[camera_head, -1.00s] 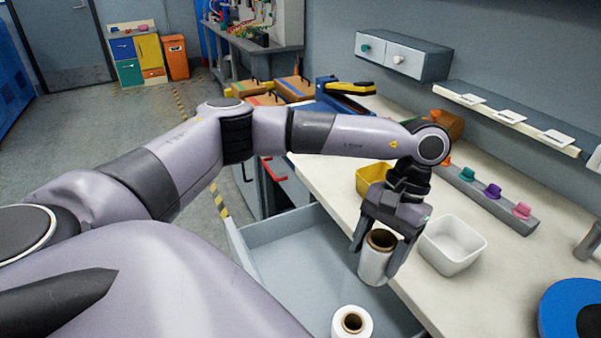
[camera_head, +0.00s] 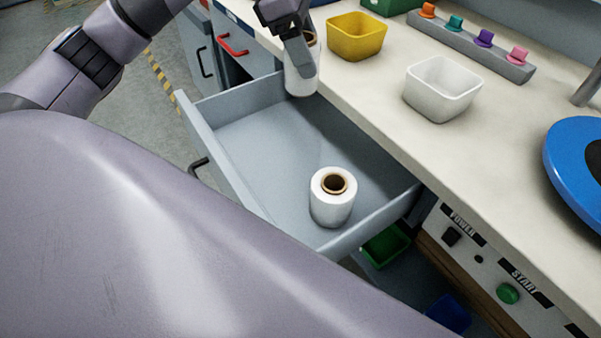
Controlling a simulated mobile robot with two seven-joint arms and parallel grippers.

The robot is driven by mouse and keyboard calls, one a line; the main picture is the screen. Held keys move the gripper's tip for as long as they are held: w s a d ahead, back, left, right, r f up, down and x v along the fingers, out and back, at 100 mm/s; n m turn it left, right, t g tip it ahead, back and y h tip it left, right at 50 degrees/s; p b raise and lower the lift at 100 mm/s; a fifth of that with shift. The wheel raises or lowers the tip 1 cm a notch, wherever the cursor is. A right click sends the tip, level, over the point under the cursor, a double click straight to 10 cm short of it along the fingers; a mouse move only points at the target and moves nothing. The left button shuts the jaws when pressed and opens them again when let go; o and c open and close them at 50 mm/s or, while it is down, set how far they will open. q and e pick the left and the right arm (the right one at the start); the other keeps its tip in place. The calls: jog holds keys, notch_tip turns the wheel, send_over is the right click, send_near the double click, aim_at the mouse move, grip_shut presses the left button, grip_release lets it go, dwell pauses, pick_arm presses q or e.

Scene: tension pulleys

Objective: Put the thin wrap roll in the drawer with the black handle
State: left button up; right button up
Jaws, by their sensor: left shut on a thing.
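My left gripper (camera_head: 302,58) is at the top of the view, shut on a white wrap roll (camera_head: 302,82) with a brown core. The roll hangs upright over the far end of the open grey drawer (camera_head: 228,170), close to the worktop edge. Whether it touches the drawer floor, I cannot tell. The drawer has a black handle (camera_head: 199,168) on its front. A second white wrap roll (camera_head: 330,205) with a brown core stands upright inside the drawer at its near end. My right gripper is out of view.
The worktop (camera_head: 375,95) carries a yellow bin (camera_head: 356,38), a white bin (camera_head: 440,92), a rack of coloured knobs (camera_head: 475,48) and a blue disc (camera_head: 580,165). A closed drawer with a red handle (camera_head: 232,46) lies beyond. The drawer's middle is clear.

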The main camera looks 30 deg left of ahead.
pick_arm(q)
jog(key=a+n, duration=0.1)
jog(key=n+t+y+b, duration=0.1)
jog(key=n, duration=0.1)
jog(key=a+n+b, duration=0.1)
jog(key=n, duration=0.1)
jog(key=shift+w+a+f+t, duration=0.15)
jog(key=shift+w+a+t, duration=0.15)
jog(key=shift+w, duration=0.1)
jog(key=shift+a+f, duration=0.1)
jog(key=shift+f, duration=0.05)
jog(key=b, duration=0.4)
send_over(297, 156)
notch_tip(297, 156, down, 20)
jog(key=shift+a+r, duration=0.1)
jog(key=shift+r, duration=0.15)
jog(key=shift+f, duration=0.2)
jog(key=o, duration=1.1)
jog(key=shift+o, duration=0.2)
jog(key=shift+r, duration=0.15)
